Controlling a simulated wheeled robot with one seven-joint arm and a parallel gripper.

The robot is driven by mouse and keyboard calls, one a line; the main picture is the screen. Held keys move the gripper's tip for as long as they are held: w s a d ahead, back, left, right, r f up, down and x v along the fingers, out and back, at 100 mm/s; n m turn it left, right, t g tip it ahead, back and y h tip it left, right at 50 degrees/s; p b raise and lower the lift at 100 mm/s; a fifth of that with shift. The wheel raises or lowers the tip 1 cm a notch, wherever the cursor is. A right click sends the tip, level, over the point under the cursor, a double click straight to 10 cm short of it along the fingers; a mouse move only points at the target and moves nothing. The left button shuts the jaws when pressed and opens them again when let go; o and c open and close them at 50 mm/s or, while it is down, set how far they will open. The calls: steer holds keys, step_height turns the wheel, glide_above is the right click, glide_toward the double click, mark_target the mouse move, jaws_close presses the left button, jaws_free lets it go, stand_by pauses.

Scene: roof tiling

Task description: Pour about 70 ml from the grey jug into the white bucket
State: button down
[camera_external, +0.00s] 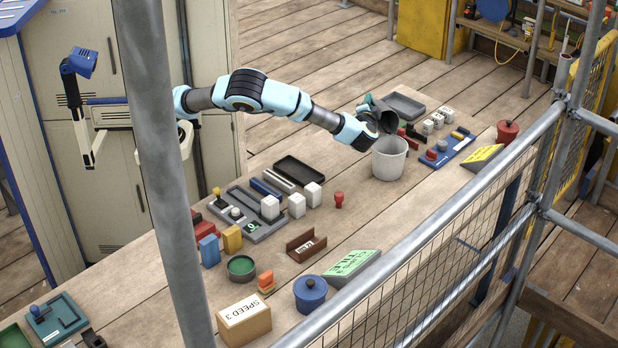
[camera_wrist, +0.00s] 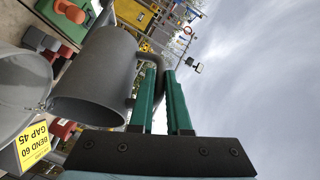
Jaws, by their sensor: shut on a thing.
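The grey jug (camera_wrist: 95,75) is held by its handle in my gripper (camera_wrist: 165,90), whose green fingers are shut on it. In the external view the jug (camera_external: 381,117) is tilted above the rim of the white bucket (camera_external: 389,162), which stands upright on the wooden bench. The wrist view shows the jug's open mouth turned toward the bucket (camera_wrist: 20,90) at its left edge. I see no stream of liquid between them. The levels inside the jug and the bucket cannot be made out.
A dark tray (camera_external: 403,104) lies behind the jug. A blue tray (camera_external: 447,148), a yellow sign (camera_external: 482,157) and a red pot (camera_external: 508,132) stand right of the bucket. White blocks and trays lie to the left. A metal railing (camera_external: 440,215) runs along the front.

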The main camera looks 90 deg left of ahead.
steer(key=shift+s+a+f+n+h+b, duration=0.15)
steer(key=shift+a+f+n+h, duration=0.15)
steer(key=shift+a+h, duration=0.55)
steer(key=shift+s+a+f+n+h+b, duration=0.15)
steer(key=shift+a+f+n+h, duration=0.1)
steer(key=shift+a+h, duration=0.55)
steer(key=shift+s+a+f+n+h+b, duration=0.15)
steer(key=shift+a+f+n+h, duration=0.15)
steer(key=shift+a+h, duration=0.55)
steer(key=s+a+f+n+h+p, duration=0.1)
steer(key=a+f+n+h+p, duration=0.1)
steer(key=a+f+h, duration=0.3)
steer(key=shift+a+t+h+p, duration=0.35)
steer(key=shift+a+h, duration=1.05)
steer(key=shift+h, duration=0.9)
